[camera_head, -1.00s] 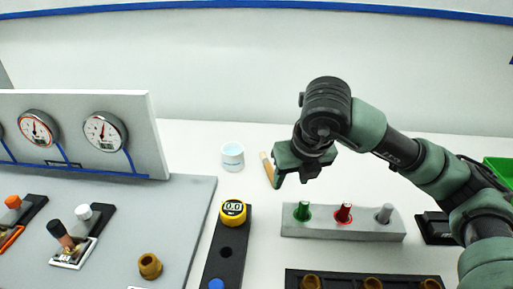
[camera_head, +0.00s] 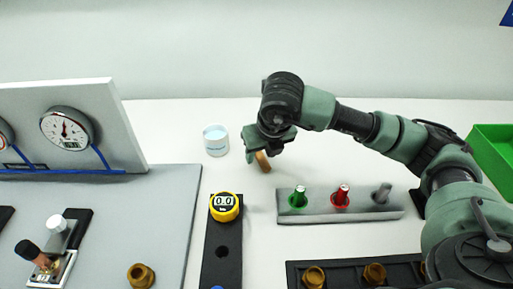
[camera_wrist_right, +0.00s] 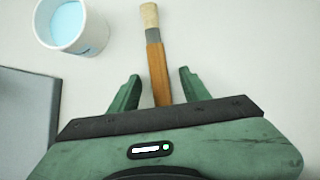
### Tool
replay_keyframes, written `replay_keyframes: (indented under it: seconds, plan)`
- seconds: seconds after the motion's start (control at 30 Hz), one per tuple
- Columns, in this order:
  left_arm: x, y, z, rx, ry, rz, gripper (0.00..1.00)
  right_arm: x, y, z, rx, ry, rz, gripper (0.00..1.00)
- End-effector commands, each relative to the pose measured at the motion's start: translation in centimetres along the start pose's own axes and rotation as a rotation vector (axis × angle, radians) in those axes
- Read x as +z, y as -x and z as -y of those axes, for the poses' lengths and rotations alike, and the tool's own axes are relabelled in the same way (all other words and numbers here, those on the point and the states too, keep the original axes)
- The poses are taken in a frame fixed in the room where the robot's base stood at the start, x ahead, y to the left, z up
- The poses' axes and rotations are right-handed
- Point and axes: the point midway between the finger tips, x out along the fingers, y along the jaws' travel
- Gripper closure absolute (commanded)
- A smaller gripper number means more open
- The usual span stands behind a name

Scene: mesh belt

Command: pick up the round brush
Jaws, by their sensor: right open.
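The round brush (camera_wrist_right: 157,68) has a wooden handle and a pale round tip, and it shows between the two green fingers of my right gripper (camera_wrist_right: 160,92) in the right wrist view. The gripper is open, with a gap on each side of the handle. The lower end of the brush is hidden behind the gripper body. In the head view the right gripper (camera_head: 262,150) is over the table's back middle, and a short part of the brush (camera_head: 263,161) shows beside it. My left gripper is not in view.
A white cup with light blue contents (camera_head: 216,140) stands just left of the brush. A grey holder (camera_head: 330,211) with green, red and grey pieces lies in front. A black strip with a yellow gauge (camera_head: 225,207) is front left. A green bin (camera_head: 493,150) is at right.

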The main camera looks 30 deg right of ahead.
Motion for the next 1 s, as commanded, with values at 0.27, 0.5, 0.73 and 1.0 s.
replay_keyframes:
  seconds: [0.27, 0.5, 0.73, 1.0]
  plan:
    - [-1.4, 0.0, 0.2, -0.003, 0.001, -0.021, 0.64, 0.0, -0.1, 0.0, 0.001, 0.0, 0.001, 0.7]
    - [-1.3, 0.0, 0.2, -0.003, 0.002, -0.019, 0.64, 0.1, -0.1, 0.0, 0.001, 0.0, 0.002, 1.0]
    - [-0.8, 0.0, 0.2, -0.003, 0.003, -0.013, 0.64, 0.1, 0.1, 0.0, 0.001, 0.0, 0.003, 1.0]
    - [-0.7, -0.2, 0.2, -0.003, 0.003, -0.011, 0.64, 1.3, 2.7, -0.1, 0.003, 0.0, 0.008, 1.0]
